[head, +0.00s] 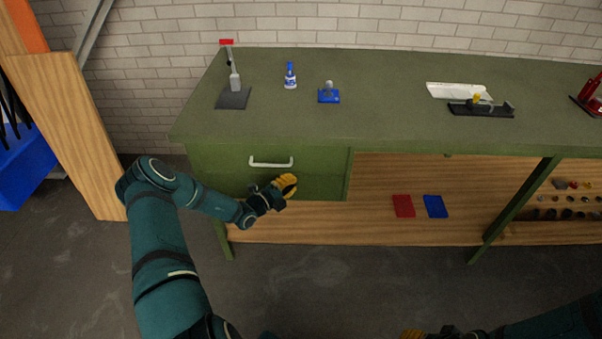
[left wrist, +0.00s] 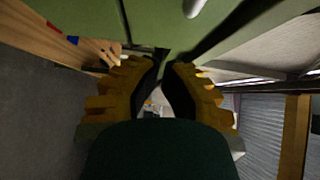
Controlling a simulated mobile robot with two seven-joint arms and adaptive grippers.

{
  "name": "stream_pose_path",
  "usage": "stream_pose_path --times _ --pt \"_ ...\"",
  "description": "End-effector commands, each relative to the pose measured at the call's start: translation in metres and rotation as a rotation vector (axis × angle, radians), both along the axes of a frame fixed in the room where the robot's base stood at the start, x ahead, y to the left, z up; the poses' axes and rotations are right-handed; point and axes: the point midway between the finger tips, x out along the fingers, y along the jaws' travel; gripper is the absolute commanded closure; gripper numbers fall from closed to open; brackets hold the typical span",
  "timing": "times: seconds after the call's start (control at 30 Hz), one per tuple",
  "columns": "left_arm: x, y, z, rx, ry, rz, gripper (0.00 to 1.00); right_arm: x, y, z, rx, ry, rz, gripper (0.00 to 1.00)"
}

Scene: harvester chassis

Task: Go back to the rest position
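My left gripper (head: 285,185), with yellow fingers, is in front of the green drawer (head: 225,165), below and to the right of its white handle (head: 271,162), and apart from the handle. In the left wrist view its two fingers (left wrist: 167,75) stand apart with nothing between them. The drawer looks closed. My right gripper (head: 428,334) only partly shows at the bottom edge, low in front of the bench; its fingers are mostly cut off.
The green workbench (head: 370,125) holds a stand (head: 234,90), a blue-white bottle (head: 290,76), a small blue device (head: 329,94) and a black tool (head: 481,107). Red (head: 403,206) and blue (head: 435,206) pieces lie on the lower shelf. A blue bin (head: 25,165) is left. The floor in front is clear.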

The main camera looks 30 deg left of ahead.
Motion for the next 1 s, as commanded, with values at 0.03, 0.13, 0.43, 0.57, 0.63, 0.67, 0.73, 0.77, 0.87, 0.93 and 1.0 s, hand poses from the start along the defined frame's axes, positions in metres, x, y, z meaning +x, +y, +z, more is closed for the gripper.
stream_pose_path --times 0.03,0.13,0.43,0.57,0.63,0.67,0.73,0.77,0.87,0.93,1.0 --pt "-0.010 0.003 0.001 0.000 0.002 0.001 1.00 -0.001 0.000 0.003 0.000 0.002 0.001 0.53" --pt "-0.025 0.006 0.001 0.000 0.002 0.000 1.00 -0.001 0.000 0.005 0.000 0.003 0.000 0.53" --pt "-0.042 0.010 0.000 -0.001 0.001 -0.002 1.00 -0.001 0.000 0.006 0.000 0.003 0.000 0.53" --pt "-0.042 0.008 -0.001 0.003 0.002 -0.007 1.00 -0.002 0.000 0.006 0.001 0.004 0.000 0.53" --pt "-0.041 -0.002 -0.001 0.024 0.008 -0.036 1.00 -0.002 0.000 0.006 0.001 0.003 -0.001 0.53" --pt "-0.040 -0.009 -0.002 0.041 0.012 -0.059 1.00 -0.002 0.000 0.006 0.001 0.003 -0.001 0.53" --pt "-0.040 -0.037 -0.004 0.105 0.028 -0.146 1.00 -0.002 0.000 0.006 0.000 0.003 0.000 0.53" --pt "-0.042 -0.052 -0.006 0.144 0.035 -0.195 1.00 -0.002 0.000 0.006 0.000 0.003 0.000 0.53" --pt "-0.053 -0.115 -0.013 0.321 0.044 -0.415 1.00 -0.001 0.000 0.006 0.000 0.003 0.000 0.53" --pt "-0.070 -0.161 -0.020 0.479 0.026 -0.602 1.00 -0.001 0.000 0.006 0.000 0.003 0.000 0.53" --pt "-0.094 -0.203 -0.027 0.659 -0.017 -0.804 1.00 -0.001 0.000 0.006 0.000 0.003 0.000 0.53"
